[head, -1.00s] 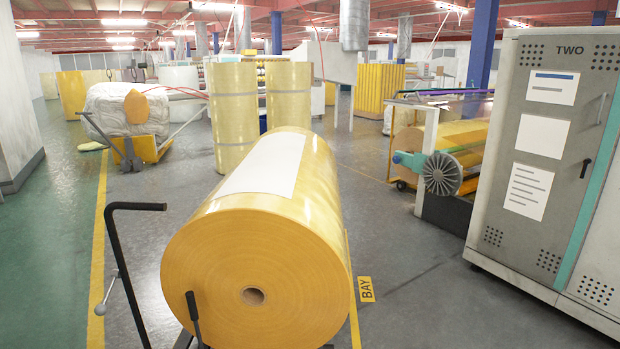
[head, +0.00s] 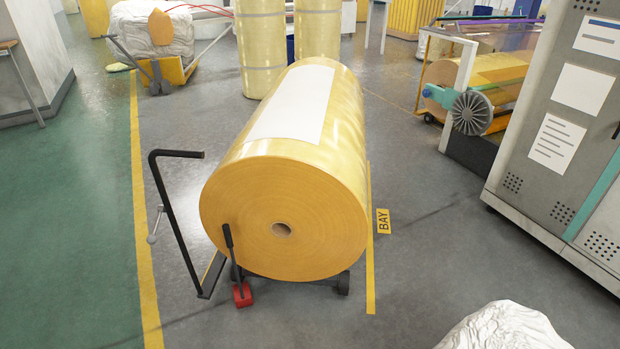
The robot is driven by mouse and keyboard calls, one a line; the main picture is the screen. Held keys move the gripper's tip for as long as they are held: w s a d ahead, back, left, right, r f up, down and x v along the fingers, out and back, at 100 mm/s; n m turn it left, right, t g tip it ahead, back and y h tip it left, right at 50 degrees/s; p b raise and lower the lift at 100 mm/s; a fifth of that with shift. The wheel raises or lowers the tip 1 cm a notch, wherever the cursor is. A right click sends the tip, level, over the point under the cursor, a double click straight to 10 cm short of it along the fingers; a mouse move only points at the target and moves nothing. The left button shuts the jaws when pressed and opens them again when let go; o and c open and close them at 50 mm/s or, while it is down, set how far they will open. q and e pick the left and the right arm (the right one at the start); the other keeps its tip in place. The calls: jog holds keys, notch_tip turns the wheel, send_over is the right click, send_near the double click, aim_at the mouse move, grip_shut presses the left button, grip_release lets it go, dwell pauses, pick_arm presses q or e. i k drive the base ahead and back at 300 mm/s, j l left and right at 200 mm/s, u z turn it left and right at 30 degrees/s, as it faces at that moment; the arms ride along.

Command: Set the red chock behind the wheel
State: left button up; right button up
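The red chock (head: 242,295) sits on the floor at the near left corner of the roll's cart, with a black upright handle (head: 230,245) rising from it in front of the roll's end. A dark wheel (head: 235,272) shows just behind the chock, partly hidden by the handle; I cannot tell whether they touch. Another dark wheel (head: 343,283) shows under the roll's right side. The large yellow roll (head: 270,215) lies on the low cart, with a white sheet on top. Neither of my grippers is in view.
A bent black push handle (head: 167,200) stands at the cart's left. A yellow floor line (head: 141,220) runs further left. A grey cabinet (head: 560,135) stands at right. A crumpled white bundle (head: 505,328) is at the bottom right. The floor in front of the chock is clear.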

aim_at(242, 294)
jog(key=i+j+u, duration=0.1)
jog(key=i+u, duration=0.2)
jog(key=i, duration=0.45)
jog(key=i+l+u, duration=0.1)
jog(key=i+u, duration=0.15)
jog(key=i, duration=0.5)
